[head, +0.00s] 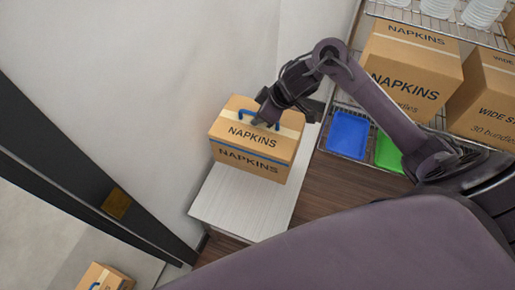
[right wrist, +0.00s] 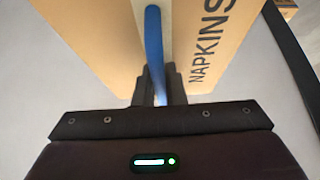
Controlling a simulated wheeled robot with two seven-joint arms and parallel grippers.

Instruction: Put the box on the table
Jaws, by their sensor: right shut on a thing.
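A cardboard box (head: 243,160) marked NAPKINS, with a blue strap and a blue handle on top, is at the white table (head: 232,212) in the head view. It covers the table's far part; I cannot tell whether its base touches the tabletop. My right gripper (head: 262,118) is at the top of the box, shut on the blue handle. In the right wrist view the fingers (right wrist: 160,88) close on the blue handle (right wrist: 154,45), with the box (right wrist: 90,40) beyond them. My left gripper is not in view.
A wire shelf (head: 452,28) at the right holds more cardboard boxes (head: 408,75), a blue tray (head: 347,134) and a green tray (head: 388,152). A white wall stands behind the table. Another box (head: 104,278) lies at the lower left, past a dark frame (head: 85,170).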

